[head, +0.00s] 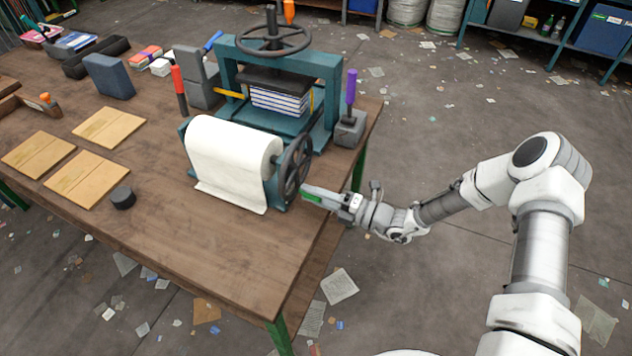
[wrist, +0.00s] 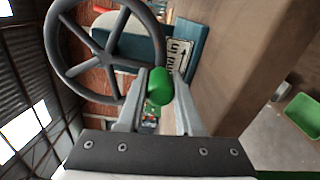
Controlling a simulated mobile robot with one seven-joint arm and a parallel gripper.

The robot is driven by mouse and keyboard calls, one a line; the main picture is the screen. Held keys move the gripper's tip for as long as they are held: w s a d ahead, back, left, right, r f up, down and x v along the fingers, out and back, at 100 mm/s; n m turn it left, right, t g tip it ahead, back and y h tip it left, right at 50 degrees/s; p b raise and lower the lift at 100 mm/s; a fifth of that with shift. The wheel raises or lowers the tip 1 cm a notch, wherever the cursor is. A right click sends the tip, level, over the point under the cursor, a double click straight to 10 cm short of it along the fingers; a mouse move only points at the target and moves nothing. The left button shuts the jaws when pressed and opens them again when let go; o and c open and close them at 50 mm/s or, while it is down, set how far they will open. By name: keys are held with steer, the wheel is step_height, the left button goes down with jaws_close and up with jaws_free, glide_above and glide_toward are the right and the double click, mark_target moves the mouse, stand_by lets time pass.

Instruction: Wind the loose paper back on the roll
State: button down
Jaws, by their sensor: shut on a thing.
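The white paper roll (head: 232,145) sits in a teal stand at the front of the wooden table. A loose sheet of paper (head: 232,196) runs from it down onto the tabletop. A dark spoked crank wheel (head: 296,166) is on the roll's right end; it also shows in the wrist view (wrist: 105,45). My gripper (head: 312,195) is at the lower right of the wheel. In the wrist view its fingers (wrist: 160,84) are shut on the wheel's green handle (wrist: 159,90), one finger on each side. The fingers partly cover the handle in the head view.
A teal press (head: 333,68) with a handwheel stands behind the roll. A purple-handled tool in a grey block (head: 350,128) is near the table's right edge. Wooden boards (head: 88,179) and a black puck (head: 123,197) lie to the left. The table's front is clear.

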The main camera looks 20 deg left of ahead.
mark_target(286, 198)
steer(key=s+m+p, duration=0.1)
steer(key=m, duration=0.1)
steer(key=s+r+m+p, duration=0.1)
steer(key=shift+s+a+m, duration=0.1)
steer(key=shift+s+m, duration=0.2)
steer(key=shift+m, duration=0.1)
steer(key=shift+s+r+m+p, duration=0.25)
steer(key=shift+s+m+p, duration=0.35)
steer(key=shift+m, duration=0.4)
steer(key=m+p, duration=0.1)
steer(key=s+r+m+p, duration=0.1)
steer(key=m, duration=0.1)
steer(key=shift+s+a+r, duration=0.1)
steer(key=shift+s+r, duration=0.05)
steer(key=shift+s, duration=0.1)
steer(key=shift+s+r+m+p, duration=0.25)
steer(key=shift+r+m+p, duration=0.15)
steer(key=shift+m, duration=0.4)
steer(key=shift+s+r+m+p, duration=0.3)
steer(key=shift+m+p, duration=0.1)
steer(key=shift+m, duration=0.4)
steer(key=c, duration=0.6)
jaws_free()
steer(key=d, duration=0.5)
steer(key=s+d+b, duration=0.1)
steer(key=d, duration=1.1)
steer(key=shift+s+d+b, duration=0.15)
steer(key=shift+s+b, duration=0.05)
steer(key=shift+b, duration=0.15)
